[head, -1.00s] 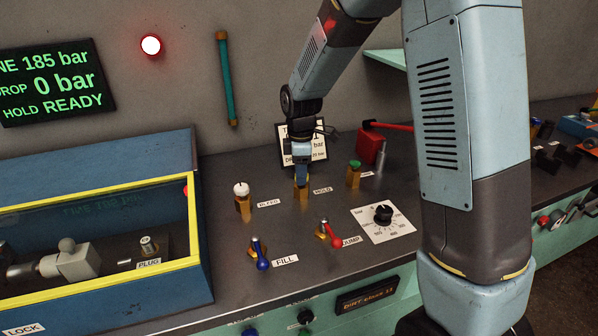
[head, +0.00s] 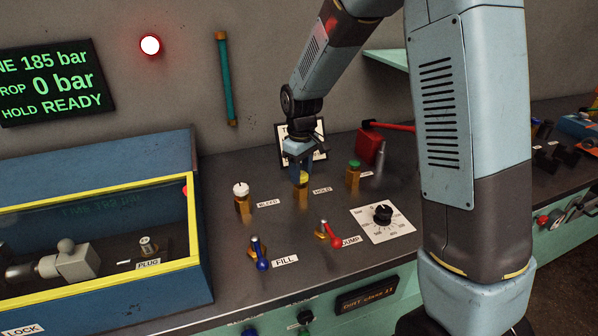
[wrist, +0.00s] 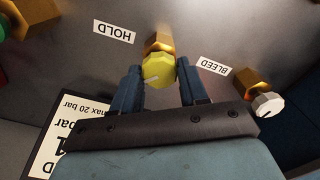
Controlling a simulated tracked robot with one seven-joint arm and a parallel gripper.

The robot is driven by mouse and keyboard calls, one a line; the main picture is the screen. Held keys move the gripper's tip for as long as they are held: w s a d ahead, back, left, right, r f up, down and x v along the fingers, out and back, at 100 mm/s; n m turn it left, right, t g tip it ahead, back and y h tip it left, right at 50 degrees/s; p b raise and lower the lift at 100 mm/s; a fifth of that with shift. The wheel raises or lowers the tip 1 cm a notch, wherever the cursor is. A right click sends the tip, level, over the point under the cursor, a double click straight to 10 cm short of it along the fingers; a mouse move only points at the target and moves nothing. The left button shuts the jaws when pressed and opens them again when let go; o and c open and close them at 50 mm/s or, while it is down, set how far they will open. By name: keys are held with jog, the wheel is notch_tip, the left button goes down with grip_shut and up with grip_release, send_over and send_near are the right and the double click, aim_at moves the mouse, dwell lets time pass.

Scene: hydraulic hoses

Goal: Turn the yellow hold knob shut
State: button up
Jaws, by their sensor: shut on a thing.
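The yellow hold knob (head: 302,177) sits on a brass body beside the HOLD label (head: 322,190). It shows in the wrist view (wrist: 158,70) with a pale mark on its face. My gripper (head: 301,169) is above it in the head view, pointing down. In the wrist view my gripper (wrist: 162,82) has one finger on each side of the knob and is shut on it. The fingers partly hide the knob's sides. The display (head: 55,82) reads 185 bar, 0 bar and HOLD READY.
The white bleed knob (head: 240,188) stands left and a green-topped knob (head: 353,165) right. The blue fill lever (head: 261,258) and red dump lever (head: 333,236) are in front. A dial (head: 383,214) is to the right. A sign (head: 318,150) stands behind my gripper.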

jog(key=m, duration=0.4)
jog(key=shift+d+m, duration=0.15)
jog(key=shift+m, duration=0.15)
jog(key=m, duration=0.4)
jog(key=shift+s+f, duration=0.1)
jog(key=shift+m, duration=0.3)
jog(key=o, duration=1.1)
jog(key=shift+c, duration=0.2)
